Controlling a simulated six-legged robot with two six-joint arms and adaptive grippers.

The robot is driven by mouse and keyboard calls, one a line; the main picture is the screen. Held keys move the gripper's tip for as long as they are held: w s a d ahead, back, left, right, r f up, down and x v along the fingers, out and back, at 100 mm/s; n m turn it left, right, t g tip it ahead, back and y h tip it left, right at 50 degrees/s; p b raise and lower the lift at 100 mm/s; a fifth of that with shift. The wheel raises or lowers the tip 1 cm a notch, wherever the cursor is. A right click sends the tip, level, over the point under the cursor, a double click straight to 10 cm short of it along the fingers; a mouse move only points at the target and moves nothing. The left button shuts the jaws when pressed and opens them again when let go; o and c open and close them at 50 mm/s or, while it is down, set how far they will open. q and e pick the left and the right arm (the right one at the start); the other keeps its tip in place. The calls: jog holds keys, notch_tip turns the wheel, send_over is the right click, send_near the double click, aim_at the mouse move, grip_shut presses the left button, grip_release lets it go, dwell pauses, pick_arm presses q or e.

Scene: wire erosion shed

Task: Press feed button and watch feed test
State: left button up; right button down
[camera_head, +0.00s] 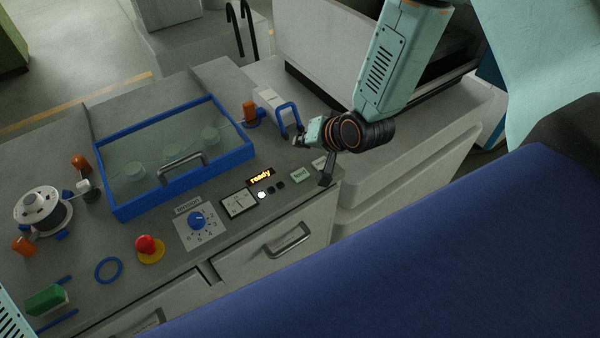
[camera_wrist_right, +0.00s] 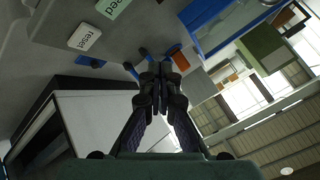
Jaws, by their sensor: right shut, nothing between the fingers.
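The green feed button (camera_head: 301,176) is at the right end of the grey console panel. Part of it, with the letters "eed", shows in the right wrist view (camera_wrist_right: 113,7). The pale reset button (camera_head: 319,163) is beside it, and its label reads clearly in the wrist view (camera_wrist_right: 84,36). The display (camera_head: 261,177) reads "ready" in amber. My right gripper (camera_head: 298,141) is above the console's back right, beyond the feed button and apart from it. Its fingers (camera_wrist_right: 159,80) are shut and empty. My left gripper is out of view.
A tension knob (camera_head: 197,219), a dial meter (camera_head: 238,203) and a red stop button (camera_head: 146,243) sit on the panel. A blue-framed glazed cover (camera_head: 142,205) lies behind them. A blue bracket (camera_head: 286,107) stands close to my right gripper. A white spool (camera_head: 40,207) is at left.

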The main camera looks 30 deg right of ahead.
jog(key=b, duration=0.4)
send_over(303, 176)
notch_tip(303, 176, down, 7)
jog(key=shift+w+r, duration=0.15)
jog(key=shift+r, duration=0.05)
jog(key=shift+f+b, duration=0.95)
jog(key=shift+f, duration=0.05)
dwell(0.3)
jog(key=shift+f+b, duration=0.35)
jog(key=shift+f, duration=0.05)
jog(key=shift+f+b, duration=0.3)
jog(key=shift+f, duration=0.1)
dwell(0.7)
jog(key=shift+r, duration=0.15)
jog(key=shift+r+p, duration=0.7)
jog(key=shift+r, duration=0.05)
